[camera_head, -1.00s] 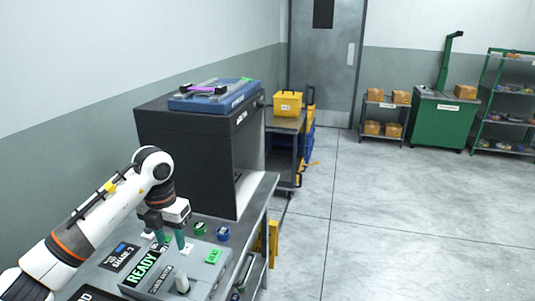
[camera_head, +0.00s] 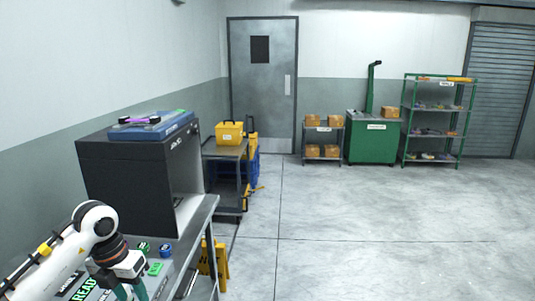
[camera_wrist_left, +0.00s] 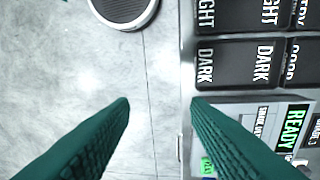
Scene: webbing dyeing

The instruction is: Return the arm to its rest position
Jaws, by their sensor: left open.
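My left arm comes in from the lower left in the head view. Its left gripper (camera_head: 131,291) hangs low at the bottom edge, with green fingers partly cut off by the frame. My right gripper is not in view.
Dark trays marked DARK (camera_wrist_left: 236,62) lie right of the fingers. A green tag (camera_head: 155,268), a green can (camera_head: 144,248) and a blue can (camera_head: 165,251) sit near the gripper. A black oven-like box (camera_head: 130,175) stands behind. Open floor (camera_head: 370,230) lies to the right.

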